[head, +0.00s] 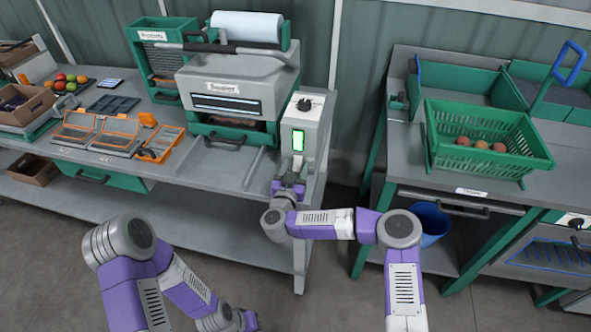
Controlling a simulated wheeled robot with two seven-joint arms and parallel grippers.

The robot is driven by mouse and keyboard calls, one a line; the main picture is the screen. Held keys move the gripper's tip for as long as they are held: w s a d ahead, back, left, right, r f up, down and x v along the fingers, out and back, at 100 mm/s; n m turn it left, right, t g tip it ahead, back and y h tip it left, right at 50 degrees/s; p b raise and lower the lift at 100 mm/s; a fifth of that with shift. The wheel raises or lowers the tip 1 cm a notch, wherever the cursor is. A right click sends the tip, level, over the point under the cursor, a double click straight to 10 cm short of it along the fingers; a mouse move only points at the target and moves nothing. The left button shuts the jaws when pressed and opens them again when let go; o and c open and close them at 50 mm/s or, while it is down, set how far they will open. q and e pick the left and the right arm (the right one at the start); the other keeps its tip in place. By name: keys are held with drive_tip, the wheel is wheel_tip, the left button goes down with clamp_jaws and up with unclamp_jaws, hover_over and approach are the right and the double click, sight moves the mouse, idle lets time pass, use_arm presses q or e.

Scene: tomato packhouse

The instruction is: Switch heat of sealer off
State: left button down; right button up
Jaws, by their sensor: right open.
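The sealer (237,82) is a grey machine with a name label and a film roll on top, on the workbench. Its control box (313,127) stands at its right end, with a black knob (304,104) on top and a lit green display (298,140) on the front. My right gripper (296,172) is open in front of the box, just below the display. It hides the lower front of the box, and I cannot tell whether it touches anything. My left arm is low at the left, its end (238,320) at the bottom edge; its jaws are not clear.
Orange-framed trays (115,130) and a cardboard box (25,107) lie on the bench to the left. At right, a green basket (487,140) with several tomatoes stands on another table. A blue bucket (432,222) is below it. Floor shows between the benches.

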drive_tip(key=shift+w+d, duration=0.1)
drive_tip(key=shift+w, duration=0.2)
